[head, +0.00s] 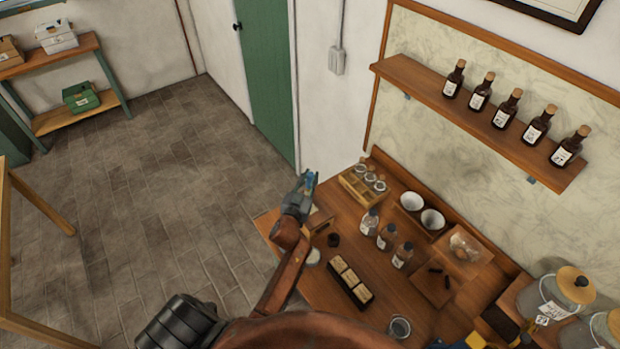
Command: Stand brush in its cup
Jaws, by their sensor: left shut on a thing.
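My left gripper (309,180) is raised over the far left corner of the wooden workbench (305,290), near the wall. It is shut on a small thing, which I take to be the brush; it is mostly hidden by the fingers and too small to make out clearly. A small dark round cup (333,240) stands on the bench below and to the right of the gripper, apart from it. I cannot tell for sure that it is the brush's cup. A blue and yellow part at the bottom edge may be my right gripper (476,341); its fingers are not clear.
Small bottles (386,237), a wooden jar rack (363,186), white bowls (432,219) and a dark tray of blocks (350,281) crowd the bench. A glass (399,327) stands near the front. Large jars (555,293) stand at right. A bottle shelf (480,120) hangs above.

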